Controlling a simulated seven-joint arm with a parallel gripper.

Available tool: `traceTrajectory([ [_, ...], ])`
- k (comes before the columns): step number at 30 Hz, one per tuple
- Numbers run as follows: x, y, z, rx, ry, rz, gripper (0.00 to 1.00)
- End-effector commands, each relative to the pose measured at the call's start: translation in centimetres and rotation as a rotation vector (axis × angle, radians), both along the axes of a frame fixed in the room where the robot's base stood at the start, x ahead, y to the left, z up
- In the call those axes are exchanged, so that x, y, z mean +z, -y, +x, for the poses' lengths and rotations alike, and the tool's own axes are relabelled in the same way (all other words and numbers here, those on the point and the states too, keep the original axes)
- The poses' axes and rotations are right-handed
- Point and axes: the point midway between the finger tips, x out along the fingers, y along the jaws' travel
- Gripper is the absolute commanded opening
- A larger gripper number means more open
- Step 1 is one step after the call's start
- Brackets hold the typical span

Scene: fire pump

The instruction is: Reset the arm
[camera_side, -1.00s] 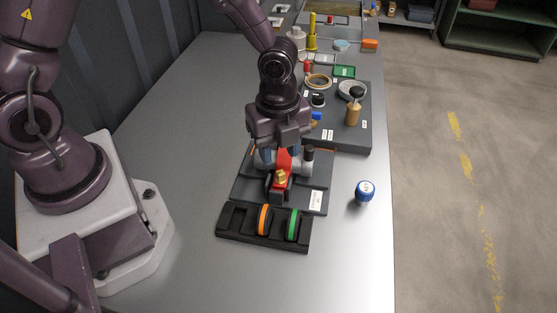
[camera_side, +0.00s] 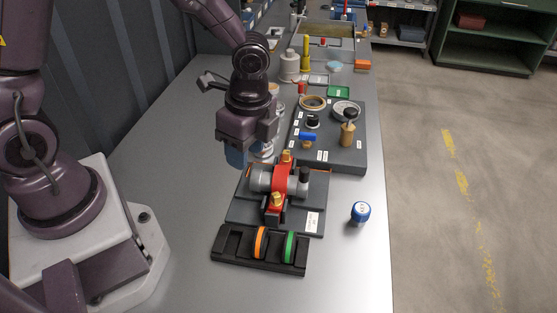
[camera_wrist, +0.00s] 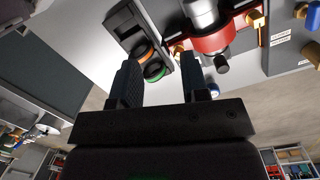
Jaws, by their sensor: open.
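My gripper (camera_side: 246,155) is raised above the table, to the left of and behind the fire pump. In the wrist view its two dark fingers (camera_wrist: 163,85) are apart with nothing between them. The pump has a red body (camera_side: 280,184) with a grey cylinder and brass fittings, and it sits on a dark base plate (camera_side: 237,210). The red body also shows at the top of the wrist view (camera_wrist: 213,40).
In front of the pump is a black rack (camera_side: 232,244) holding an orange ring (camera_side: 260,242) and a green ring (camera_side: 289,246). A blue-capped container (camera_side: 360,212) stands to the right. A dark parts board (camera_side: 345,160) with several parts lies behind. The table's left side is clear.

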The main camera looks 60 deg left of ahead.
Motion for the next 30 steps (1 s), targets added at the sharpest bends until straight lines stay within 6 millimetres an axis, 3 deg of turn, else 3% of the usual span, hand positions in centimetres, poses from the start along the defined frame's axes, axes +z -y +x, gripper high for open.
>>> traceTrajectory([
  [8, 6.9, -3.9, -2.9, 0.565, 0.159, 0.079, 0.41],
  [15, 13.2, -5.5, -6.6, 1.003, 0.349, -0.051, 0.41],
  [24, 18.0, -5.9, -9.4, 1.122, 0.523, -0.271, 0.41],
  [30, 18.8, -5.7, -9.6, 1.105, 0.557, -0.301, 0.41],
])
